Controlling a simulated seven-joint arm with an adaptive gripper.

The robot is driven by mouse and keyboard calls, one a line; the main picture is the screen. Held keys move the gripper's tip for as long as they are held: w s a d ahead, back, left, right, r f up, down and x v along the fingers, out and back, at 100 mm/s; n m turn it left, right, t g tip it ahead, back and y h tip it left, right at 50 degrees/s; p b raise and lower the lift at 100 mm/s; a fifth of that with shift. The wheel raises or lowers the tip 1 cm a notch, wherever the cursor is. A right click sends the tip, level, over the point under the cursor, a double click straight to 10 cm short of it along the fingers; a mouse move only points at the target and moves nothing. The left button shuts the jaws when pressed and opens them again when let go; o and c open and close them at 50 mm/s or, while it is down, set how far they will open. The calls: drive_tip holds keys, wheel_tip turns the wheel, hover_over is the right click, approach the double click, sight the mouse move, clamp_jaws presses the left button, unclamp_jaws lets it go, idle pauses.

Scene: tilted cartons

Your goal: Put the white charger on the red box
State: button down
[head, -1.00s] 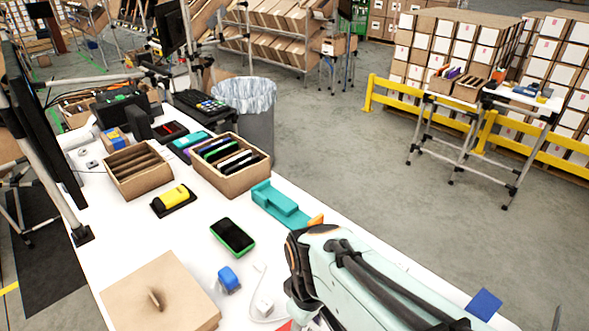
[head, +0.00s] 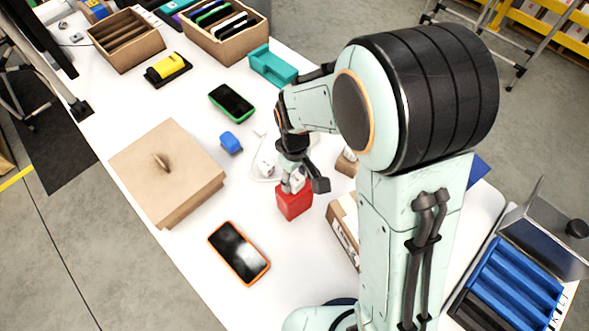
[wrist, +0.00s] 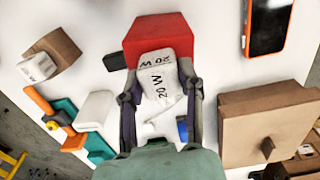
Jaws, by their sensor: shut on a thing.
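The white charger (wrist: 160,88), marked "20 W", is between the fingers of my gripper (wrist: 161,98) in the wrist view. The gripper is shut on it. The red box (wrist: 157,36) lies just past the charger's far end in that view. In the head view, my gripper (head: 297,174) is over the red box (head: 294,203), with the white charger (head: 296,182) at the box's top. I cannot tell whether the charger touches the box. The gripper and arm partly hide the charger in the head view.
A blue block (head: 230,142) and a green-edged phone (head: 231,102) lie farther back. A small carton (wrist: 54,47) with a white charger stands near the gripper.

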sight(295, 178)
drive_tip(key=c, duration=0.7)
unclamp_jaws()
drive_tip(key=shift+f, duration=0.1)
wheel_tip(295, 178, up, 12)
drive_tip(key=s+d+m, duration=0.4)
drive_tip(key=s, duration=0.4)
drive_tip(key=s+d+m, duration=0.3)
drive_tip(key=s+d, duration=0.1)
drive_tip(key=s, duration=0.5)
drive_tip(key=shift+d+r+m+y, duration=0.15)
drive_tip(key=shift+r+m+y, duration=0.25)
